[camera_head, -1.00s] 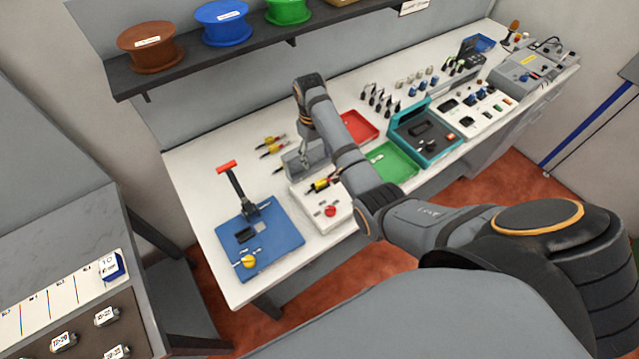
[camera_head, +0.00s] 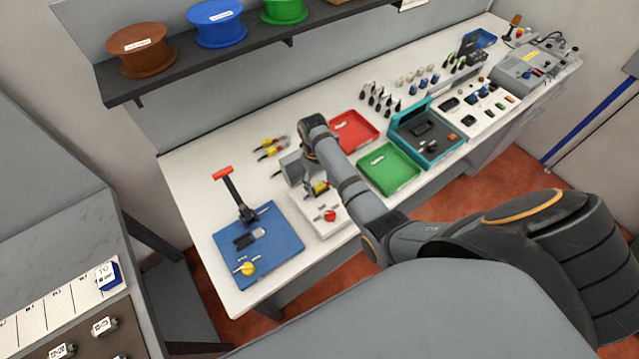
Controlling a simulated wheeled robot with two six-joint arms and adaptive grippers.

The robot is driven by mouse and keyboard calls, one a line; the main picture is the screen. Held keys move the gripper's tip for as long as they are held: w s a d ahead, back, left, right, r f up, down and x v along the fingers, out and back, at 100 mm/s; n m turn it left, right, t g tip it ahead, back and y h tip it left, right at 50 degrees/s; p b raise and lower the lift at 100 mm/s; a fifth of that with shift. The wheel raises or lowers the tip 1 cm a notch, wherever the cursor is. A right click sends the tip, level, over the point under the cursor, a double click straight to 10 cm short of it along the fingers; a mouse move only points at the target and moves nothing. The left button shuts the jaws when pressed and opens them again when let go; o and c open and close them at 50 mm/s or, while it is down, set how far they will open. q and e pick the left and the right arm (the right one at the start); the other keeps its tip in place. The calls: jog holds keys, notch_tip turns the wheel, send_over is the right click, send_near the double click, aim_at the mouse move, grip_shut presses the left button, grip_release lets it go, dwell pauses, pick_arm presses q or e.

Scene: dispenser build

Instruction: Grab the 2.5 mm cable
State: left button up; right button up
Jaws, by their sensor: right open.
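No label reading 2.5 mm is legible. Cable-like spools stand on the shelf: a brown spool (camera_head: 142,58), a blue spool (camera_head: 219,30) and a green spool (camera_head: 285,10). My right gripper (camera_head: 310,182) points down over the workbench, beside a grey holder (camera_head: 290,167) and a yellow-and-black tool (camera_head: 320,189) on a white block. It is open, small and partly masked by my forearm; I see nothing held in it. My left gripper is out of view.
The white workbench (camera_head: 205,180) carries a blue mat (camera_head: 275,254) with a red-handled press (camera_head: 232,195). A red tray (camera_head: 352,128), a green tray (camera_head: 388,168) and a teal box (camera_head: 426,150) lie to the right. Several black connectors stand behind them.

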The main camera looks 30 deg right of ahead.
jog(key=shift+w+f, duration=0.25)
jog(key=shift+f, duration=0.1)
jog(key=shift+w+d+f, duration=0.1)
jog(key=shift+w, duration=0.05)
jog(key=shift+c, duration=0.2)
jog(key=shift+s+r, duration=0.3)
jog(key=shift+s, duration=0.15)
jog(key=c, duration=0.5)
jog(key=shift+c, duration=1.1)
jog(key=c, duration=0.5)
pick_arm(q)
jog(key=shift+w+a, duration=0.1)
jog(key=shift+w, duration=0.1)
